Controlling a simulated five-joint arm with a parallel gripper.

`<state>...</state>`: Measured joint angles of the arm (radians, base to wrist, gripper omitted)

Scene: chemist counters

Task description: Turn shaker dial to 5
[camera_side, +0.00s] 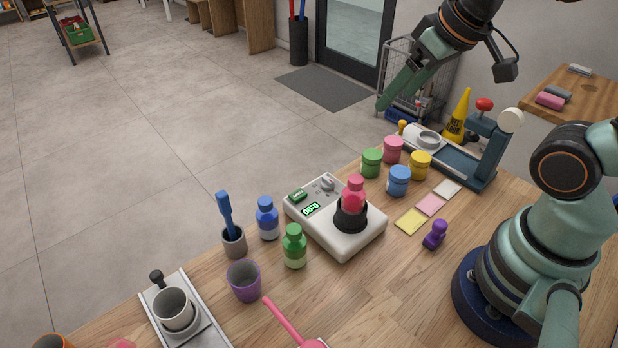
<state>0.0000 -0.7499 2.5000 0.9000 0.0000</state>
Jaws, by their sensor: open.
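The shaker (338,240) is a white box on the wooden counter, near the middle of the picture. Its grey dial (328,184) sits on the far part of its top, beside a green switch (298,195) and a small green-lit display (311,209). The dial's setting is too small to read. A pink bottle (355,192) stands upright in the shaker's black holder (351,216). My gripper (385,103) is open and empty, raised in the air above and to the right of the shaker, well apart from the dial.
Blue (267,218) and green (294,246) bottles and a purple cup (244,281) stand left of the shaker. Several coloured jars (398,181) stand at its right, before a press-like device (480,150). A purple stamp-like piece (434,235) and coloured notes (430,204) lie nearer my base.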

